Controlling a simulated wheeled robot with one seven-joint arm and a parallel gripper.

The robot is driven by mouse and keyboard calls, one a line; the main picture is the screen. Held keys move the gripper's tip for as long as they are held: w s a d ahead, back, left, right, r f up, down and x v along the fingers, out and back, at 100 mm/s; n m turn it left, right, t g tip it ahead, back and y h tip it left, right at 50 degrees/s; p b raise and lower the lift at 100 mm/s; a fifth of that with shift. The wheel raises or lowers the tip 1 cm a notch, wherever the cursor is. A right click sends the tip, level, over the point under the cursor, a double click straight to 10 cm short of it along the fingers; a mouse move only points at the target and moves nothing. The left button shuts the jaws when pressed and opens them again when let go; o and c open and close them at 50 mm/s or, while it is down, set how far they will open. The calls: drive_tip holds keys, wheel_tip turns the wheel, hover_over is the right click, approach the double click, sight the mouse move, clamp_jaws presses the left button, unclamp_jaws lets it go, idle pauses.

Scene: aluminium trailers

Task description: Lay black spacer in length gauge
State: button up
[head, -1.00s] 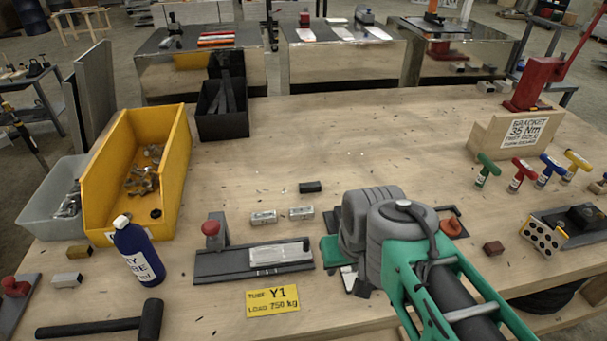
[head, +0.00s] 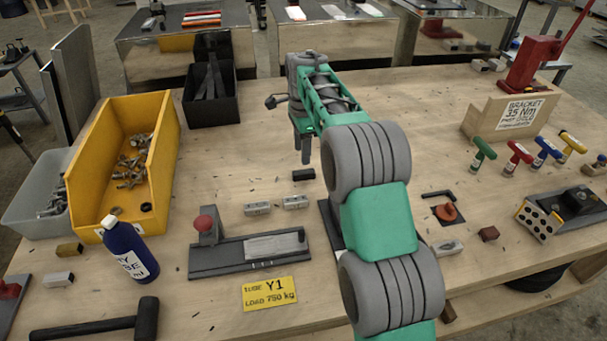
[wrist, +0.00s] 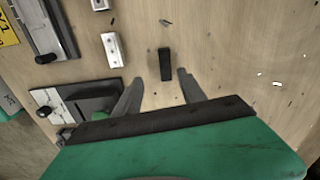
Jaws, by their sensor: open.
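The black spacer (head: 303,175), a small dark block, lies on the wooden table behind two silver blocks. In the wrist view the spacer (wrist: 165,64) shows between and just ahead of my open fingertips, with clear gaps on both sides. My gripper (head: 305,158) points down, empty, above the table just behind the spacer; its exact height is hard to tell. What looks like the length gauge (head: 215,262), a dark flat fixture with a red knob and a pale silver plate, lies front left of the spacer. Its end also shows in the wrist view (wrist: 65,33).
Silver blocks (head: 257,209) (head: 295,202) lie between spacer and gauge. A yellow Y1 sign (head: 269,294) lies in front. A blue bottle (head: 130,252), yellow bin (head: 94,204) and black bin (head: 211,106) stand left. My arm partly covers another dark fixture (head: 329,222). The back middle is clear.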

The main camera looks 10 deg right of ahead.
sight(302, 172)
drive_tip(key=shift+w+f+m, duration=0.6)
drive_tip(key=shift+w+f, duration=0.15)
drive_tip(key=shift+f, duration=0.2)
wheel_tip(302, 172, down, 8)
drive_tip(key=shift+s+d+r+p, duration=0.1)
drive_tip(key=shift+r+p, duration=0.1)
drive_tip(key=shift+p, duration=0.75)
clamp_jaws()
